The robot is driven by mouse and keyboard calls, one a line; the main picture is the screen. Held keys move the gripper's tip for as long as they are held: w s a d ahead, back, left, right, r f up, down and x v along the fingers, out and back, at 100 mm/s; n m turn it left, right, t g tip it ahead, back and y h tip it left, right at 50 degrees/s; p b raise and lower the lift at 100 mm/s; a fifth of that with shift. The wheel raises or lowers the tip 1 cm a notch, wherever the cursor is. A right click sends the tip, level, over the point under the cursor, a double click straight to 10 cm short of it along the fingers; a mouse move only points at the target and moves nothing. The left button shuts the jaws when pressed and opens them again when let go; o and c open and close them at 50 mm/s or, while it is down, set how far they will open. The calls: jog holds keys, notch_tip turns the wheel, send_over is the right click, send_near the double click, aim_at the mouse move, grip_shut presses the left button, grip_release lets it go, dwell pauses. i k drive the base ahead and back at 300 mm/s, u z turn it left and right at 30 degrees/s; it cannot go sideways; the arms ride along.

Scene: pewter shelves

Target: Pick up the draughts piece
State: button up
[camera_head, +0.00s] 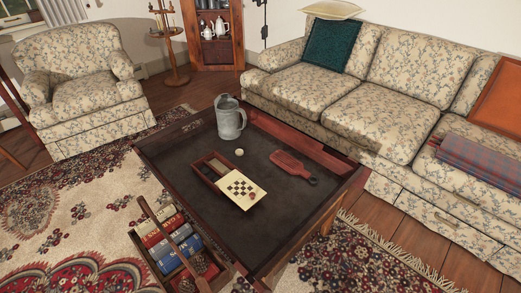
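A small round cream disc (239,152) lies on the dark top of the low table (275,215), in front of the grey jug. It looks like a draughts piece. My gripper is not in view.
A grey jug (229,122) and a red paddle-shaped board (290,164) stand and lie on the raised-rim table. A carrier of books or rolls (168,243) is at its near left. A sofa (370,90) is close behind; the front right tabletop is clear.

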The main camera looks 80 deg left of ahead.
aim_at(239, 152)
jog(key=i, duration=1.65)
jog(key=u, duration=4.05)
jog(key=i, duration=1)
jog(key=z, duration=0.1)
